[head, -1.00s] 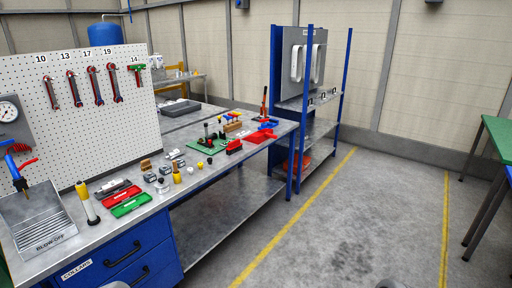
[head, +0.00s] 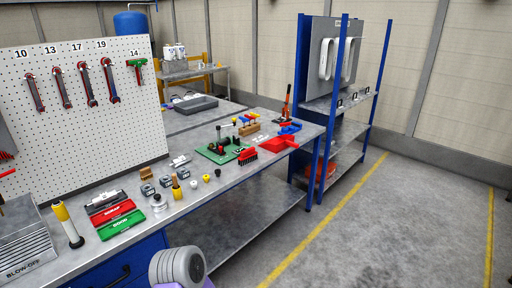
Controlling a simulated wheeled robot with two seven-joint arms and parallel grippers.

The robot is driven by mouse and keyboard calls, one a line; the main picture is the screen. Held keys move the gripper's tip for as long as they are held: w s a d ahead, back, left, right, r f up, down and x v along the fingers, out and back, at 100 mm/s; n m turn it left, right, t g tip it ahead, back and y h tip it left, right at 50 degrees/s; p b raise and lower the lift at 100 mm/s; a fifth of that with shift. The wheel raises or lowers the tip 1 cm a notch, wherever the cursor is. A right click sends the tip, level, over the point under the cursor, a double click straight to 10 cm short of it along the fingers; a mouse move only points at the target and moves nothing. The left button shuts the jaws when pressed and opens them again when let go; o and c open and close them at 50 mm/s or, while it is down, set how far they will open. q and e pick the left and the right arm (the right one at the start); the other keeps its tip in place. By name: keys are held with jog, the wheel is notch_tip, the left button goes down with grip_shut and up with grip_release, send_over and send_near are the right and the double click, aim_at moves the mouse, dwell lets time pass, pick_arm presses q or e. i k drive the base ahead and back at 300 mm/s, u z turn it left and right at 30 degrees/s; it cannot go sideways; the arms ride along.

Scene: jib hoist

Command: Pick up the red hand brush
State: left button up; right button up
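The red hand brush (head: 246,156) lies on the workbench (head: 215,187) near its front edge, its dark bristles facing the front. It is just left of a red dustpan (head: 279,145) and right of a green board (head: 221,152). A grey rounded link of mine with a purple part shows at the bottom, well below and left of the brush. Neither of my grippers is in view.
Small weights, a yellow-handled tool (head: 67,225) and red and green trays (head: 120,223) stand along the bench's left part. A blue-posted shelf rack (head: 319,120) stands at the bench's right end. The floor (head: 370,230) at right is clear.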

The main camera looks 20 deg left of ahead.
aim_at(247, 156)
jog(key=i, duration=3.15)
jog(key=u, duration=0.4)
